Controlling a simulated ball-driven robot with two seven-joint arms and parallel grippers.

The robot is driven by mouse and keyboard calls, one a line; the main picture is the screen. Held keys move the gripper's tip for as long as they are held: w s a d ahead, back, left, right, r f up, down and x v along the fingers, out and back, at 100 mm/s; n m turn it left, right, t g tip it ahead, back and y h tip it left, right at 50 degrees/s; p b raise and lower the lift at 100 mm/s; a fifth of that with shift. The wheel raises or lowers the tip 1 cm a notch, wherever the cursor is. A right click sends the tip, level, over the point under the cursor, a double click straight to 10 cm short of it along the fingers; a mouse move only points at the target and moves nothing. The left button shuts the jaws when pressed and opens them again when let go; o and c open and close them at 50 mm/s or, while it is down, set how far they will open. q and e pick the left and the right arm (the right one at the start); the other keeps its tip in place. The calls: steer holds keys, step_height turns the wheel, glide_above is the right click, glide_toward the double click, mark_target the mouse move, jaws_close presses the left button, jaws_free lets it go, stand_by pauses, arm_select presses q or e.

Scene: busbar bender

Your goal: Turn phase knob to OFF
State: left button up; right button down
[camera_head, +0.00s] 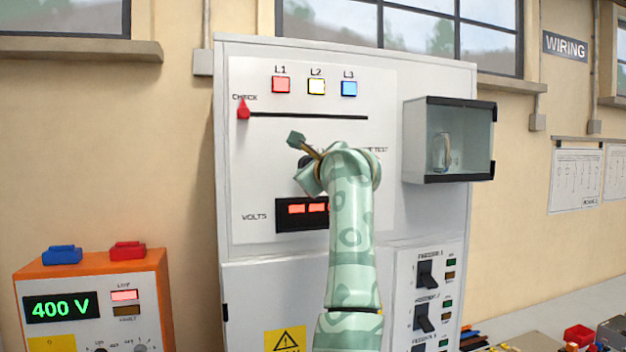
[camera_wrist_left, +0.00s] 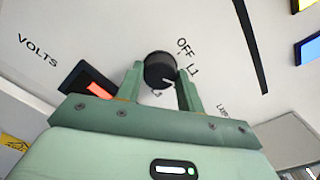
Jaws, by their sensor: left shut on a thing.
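The phase knob (camera_wrist_left: 157,68) is a round black knob with a white pointer line on the white panel. In the left wrist view it sits between the two green fingers of my left gripper (camera_wrist_left: 160,80), which is shut on it. The label OFF (camera_wrist_left: 184,46) is above and right of the knob, with L1 just below OFF. The white line points to the lower right in that view, not at OFF. In the head view my left gripper (camera_head: 308,160) is at the panel and hides most of the knob. My right gripper is out of view.
The white cabinet (camera_head: 230,150) carries L1, L2 and L3 lamps, a red CHECK slider (camera_head: 243,110) and a red VOLTS display (camera_head: 300,211). A clear-fronted box (camera_head: 460,140) juts out at right. An orange meter (camera_head: 150,270) reading 400 V stands at lower left.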

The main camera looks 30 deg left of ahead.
arm_select(q)
steer(key=shift+f+n+b, duration=0.1)
steer(key=shift+n+b, duration=2.05)
steer(key=shift+n, duration=4.05)
steer(key=o, duration=1)
